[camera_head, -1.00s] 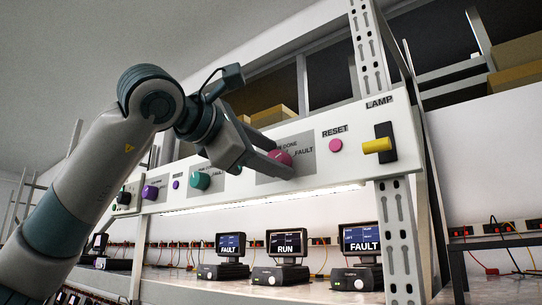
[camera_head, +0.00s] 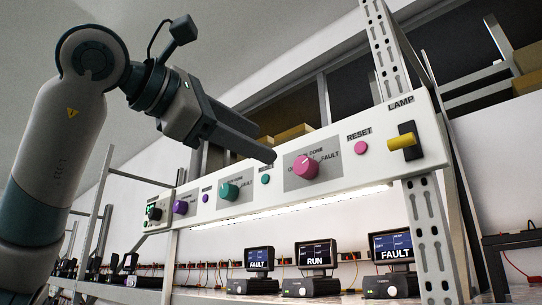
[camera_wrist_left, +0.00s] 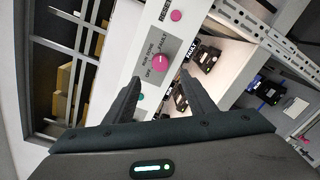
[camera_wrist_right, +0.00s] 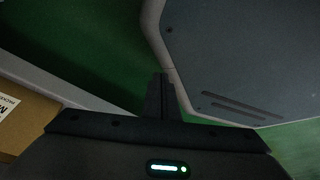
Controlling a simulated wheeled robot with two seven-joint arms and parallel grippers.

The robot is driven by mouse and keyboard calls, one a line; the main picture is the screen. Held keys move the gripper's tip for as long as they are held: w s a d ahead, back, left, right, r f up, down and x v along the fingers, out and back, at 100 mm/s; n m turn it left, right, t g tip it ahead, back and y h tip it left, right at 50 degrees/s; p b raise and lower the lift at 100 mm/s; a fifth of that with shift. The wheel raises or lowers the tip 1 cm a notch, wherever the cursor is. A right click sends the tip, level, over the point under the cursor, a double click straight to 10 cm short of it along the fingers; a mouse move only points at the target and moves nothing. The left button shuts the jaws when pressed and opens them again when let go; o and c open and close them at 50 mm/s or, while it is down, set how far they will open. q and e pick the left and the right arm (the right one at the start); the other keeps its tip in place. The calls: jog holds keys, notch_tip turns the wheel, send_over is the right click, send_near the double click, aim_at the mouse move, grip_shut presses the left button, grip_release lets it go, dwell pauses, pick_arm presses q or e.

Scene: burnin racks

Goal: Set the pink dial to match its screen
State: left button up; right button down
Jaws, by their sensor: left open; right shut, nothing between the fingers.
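The pink dial (camera_head: 305,167) is on a grey plate on the slanted white panel; it also shows in the left wrist view (camera_wrist_left: 161,61). Its labels include RUN, DONE and FAULT; its pointer setting is too small to read surely. My left gripper (camera_head: 268,153) is open, up and left of the dial and apart from it. In the left wrist view the dial lies beyond the gap between the fingertips (camera_wrist_left: 160,84). Below the panel are a FAULT screen (camera_head: 258,259), a RUN screen (camera_head: 316,255) and another FAULT screen (camera_head: 391,246). My right gripper (camera_wrist_right: 163,95) is shut and empty.
A pink RESET button (camera_head: 361,148) and yellow LAMP switch (camera_head: 402,142) are right of the dial. A teal dial (camera_head: 229,191) and purple dial (camera_head: 180,207) are left of it. A perforated post (camera_head: 428,240) stands at right. A cardboard box (camera_wrist_right: 22,120) shows in the right wrist view.

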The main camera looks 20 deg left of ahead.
pick_arm(q)
jog(key=b+v, duration=0.1)
jog(key=v, duration=0.4)
jog(key=shift+s, duration=0.2)
pick_arm(e)
jog(key=shift+t, duration=0.6)
jog(key=w, duration=0.1)
jog(key=w+a, duration=0.1)
jog(key=w, duration=0.1)
jog(key=w+a+r, duration=0.1)
jog(key=shift+w, duration=0.3)
jog(key=shift+s, duration=0.15)
